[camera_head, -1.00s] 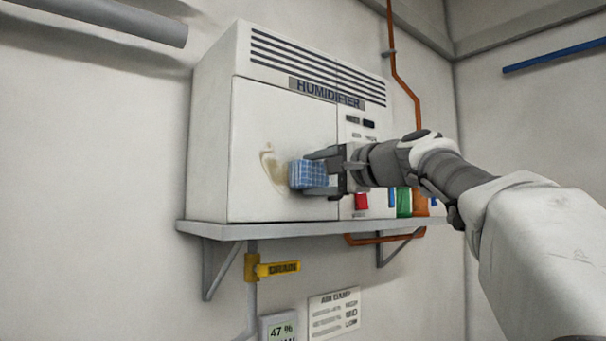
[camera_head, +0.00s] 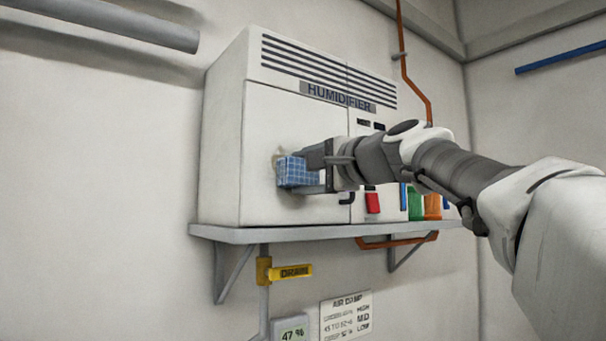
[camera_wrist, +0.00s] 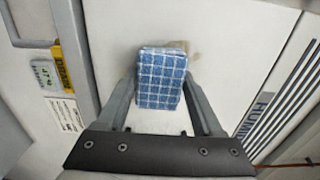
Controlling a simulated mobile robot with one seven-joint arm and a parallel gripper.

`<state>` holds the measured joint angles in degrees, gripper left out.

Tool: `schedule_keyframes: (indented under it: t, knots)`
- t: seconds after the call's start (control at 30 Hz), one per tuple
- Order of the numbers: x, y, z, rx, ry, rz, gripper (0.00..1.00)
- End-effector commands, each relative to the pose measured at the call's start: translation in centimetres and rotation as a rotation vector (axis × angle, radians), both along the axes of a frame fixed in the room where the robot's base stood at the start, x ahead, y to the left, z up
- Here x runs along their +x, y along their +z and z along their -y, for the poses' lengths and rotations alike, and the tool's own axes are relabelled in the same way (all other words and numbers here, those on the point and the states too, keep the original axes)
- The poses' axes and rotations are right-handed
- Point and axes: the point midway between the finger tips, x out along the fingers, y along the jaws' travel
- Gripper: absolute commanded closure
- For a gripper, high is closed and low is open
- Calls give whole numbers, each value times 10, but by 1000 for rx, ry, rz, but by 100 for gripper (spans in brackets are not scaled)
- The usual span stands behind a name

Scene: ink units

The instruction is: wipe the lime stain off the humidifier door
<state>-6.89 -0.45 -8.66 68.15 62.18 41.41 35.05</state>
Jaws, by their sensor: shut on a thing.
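My gripper (camera_head: 318,172) is shut on a blue checked cloth pad (camera_head: 297,172), which also shows between the fingers in the wrist view (camera_wrist: 160,80). The pad is at the white humidifier door (camera_head: 290,120); I cannot tell whether it touches. A small tan part of the lime stain (camera_head: 279,154) shows at the pad's upper left. In the wrist view the stain (camera_wrist: 193,46) shows faintly around the pad's far edge. The pad and gripper hide any stain behind them.
The humidifier stands on a grey wall shelf (camera_head: 240,235). A yellow drain handle (camera_head: 290,271) is below the shelf. Red (camera_head: 372,203), green (camera_head: 415,204) and orange (camera_head: 432,206) items are right of the gripper. A dark door handle (camera_head: 347,199) is just below it.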

Motion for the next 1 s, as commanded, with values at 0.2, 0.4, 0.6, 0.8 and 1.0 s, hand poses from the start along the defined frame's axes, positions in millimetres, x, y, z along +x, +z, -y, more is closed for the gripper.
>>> schedule_keyframes:
  t: [0.2,0.4,0.6,0.8,1.0]
  knots:
    - [-8,0,-13,0,4,-1,76]
    - [-14,0,-20,-1,4,1,76]
    - [-24,0,-34,-1,4,-1,76]
    - [-28,2,-40,0,2,0,76]
    - [-27,17,-40,1,1,1,76]
